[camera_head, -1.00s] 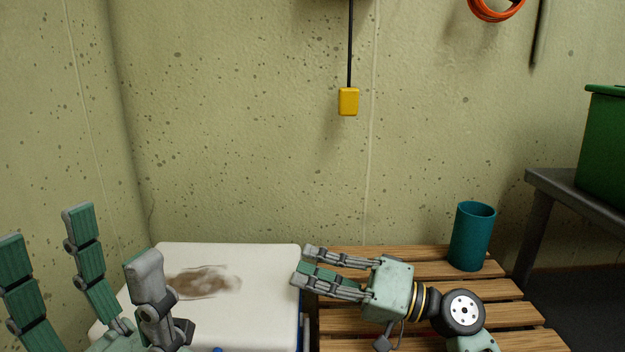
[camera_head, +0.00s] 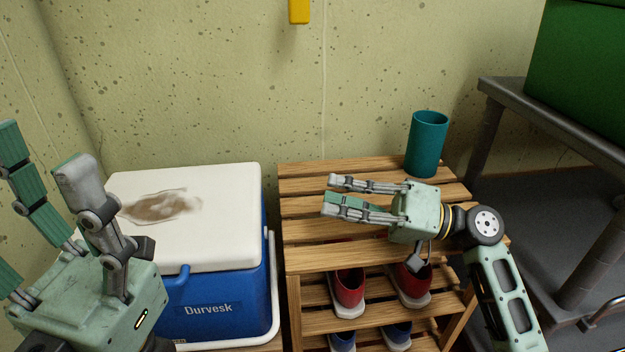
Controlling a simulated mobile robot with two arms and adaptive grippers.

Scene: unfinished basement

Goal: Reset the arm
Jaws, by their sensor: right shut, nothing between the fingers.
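My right gripper (camera_head: 335,194) is shut and empty. It points left above the slatted wooden rack (camera_head: 305,262), with its arm coming in from the lower right. My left gripper (camera_head: 40,170) stands at the left edge with its fingers pointing up and spread wide apart. Nothing shows between them. Part of the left gripper is cut off by the picture's edge. It is in front of the left side of the cooler.
A blue cooler (camera_head: 215,290) with a stained white lid (camera_head: 225,215) stands left of the rack. A teal cup (camera_head: 427,145) is upright on the rack's back right. Red shoes (camera_head: 347,290) sit on the shelf below. A grey table (camera_head: 530,110) with a green bin (camera_head: 590,65) is at right.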

